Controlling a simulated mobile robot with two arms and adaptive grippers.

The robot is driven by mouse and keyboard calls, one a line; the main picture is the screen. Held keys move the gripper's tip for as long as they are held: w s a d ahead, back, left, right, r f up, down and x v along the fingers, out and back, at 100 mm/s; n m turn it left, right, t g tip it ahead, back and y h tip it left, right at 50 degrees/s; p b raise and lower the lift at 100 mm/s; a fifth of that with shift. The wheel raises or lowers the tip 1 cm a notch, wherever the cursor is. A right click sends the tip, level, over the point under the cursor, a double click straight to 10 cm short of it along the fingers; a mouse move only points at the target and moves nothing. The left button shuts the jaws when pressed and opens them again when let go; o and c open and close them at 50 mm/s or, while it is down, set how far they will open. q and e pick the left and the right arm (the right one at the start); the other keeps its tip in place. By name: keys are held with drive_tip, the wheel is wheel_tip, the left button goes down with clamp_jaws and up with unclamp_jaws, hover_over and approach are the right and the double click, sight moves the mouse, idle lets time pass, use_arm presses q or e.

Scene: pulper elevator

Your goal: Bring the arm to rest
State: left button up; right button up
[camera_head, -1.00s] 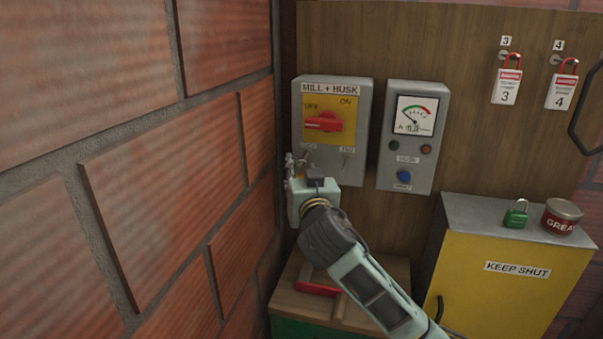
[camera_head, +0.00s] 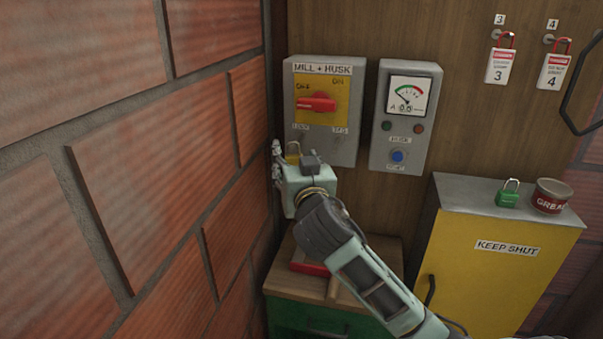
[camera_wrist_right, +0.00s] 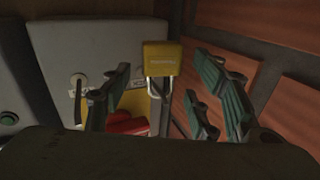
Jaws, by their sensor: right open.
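My right gripper (camera_head: 277,162) is open beside the brick wall, just below and left of the MILL + HUSK switch box (camera_head: 348,140). The box's red handle (camera_head: 317,103) points left toward OFF. A yellow padlock (camera_head: 293,148) shows at the box's lower left corner, partly hidden by my gripper. In the right wrist view the padlock (camera_wrist_right: 161,58) shows between the spread fingers, with no finger seen closed on it. The red handle (camera_wrist_right: 128,123) shows below it. Whether the shackle is fastened I cannot tell. My left gripper is not in view.
The brick wall (camera_head: 130,180) is close on the left. A HUSK meter box (camera_head: 400,155) hangs at right. Below are a wooden-topped green cabinet (camera_head: 285,315) and a yellow KEEP SHUT cabinet (camera_head: 480,275), bearing a green padlock (camera_head: 508,195) and a grease tin (camera_head: 551,197).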

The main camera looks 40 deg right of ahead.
drive_tip(key=v, duration=1)
drive_tip(key=s+a+f+n+g+y, duration=0.1)
drive_tip(key=s+a+f+g+y, duration=0.15)
drive_tip(key=f, duration=0.55)
drive_tip(key=s+a+f+n+g+y, duration=0.1)
drive_tip(key=s+f+n+g, duration=0.15)
drive_tip(key=f, duration=0.55)
drive_tip(key=s+a+f+n+g+y, duration=0.1)
drive_tip(key=s+a+f+g, duration=0.15)
drive_tip(key=f, duration=0.55)
drive_tip(key=s+a+f+n+g+y, duration=0.2)
drive_tip(key=s+a+f+g, duration=0.15)
drive_tip(key=s+f, duration=0.35)
drive_tip(key=s+a+f+n+g+y, duration=0.15)
drive_tip(key=s+a+f, duration=0.35)
drive_tip(key=s, duration=0.5)
wheel_tip(320, 180, down, 27)
drive_tip(key=s+d+g, duration=0.1)
drive_tip(key=g, duration=0.1)
drive_tip(key=s+d+f, duration=0.3)
drive_tip(key=s+f, duration=1.3)
drive_tip(key=s, duration=0.1)
drive_tip(key=shift+f+g+h, duration=0.2)
drive_tip(key=shift+g+h, duration=0.1)
drive_tip(key=shift+g, duration=0.15)
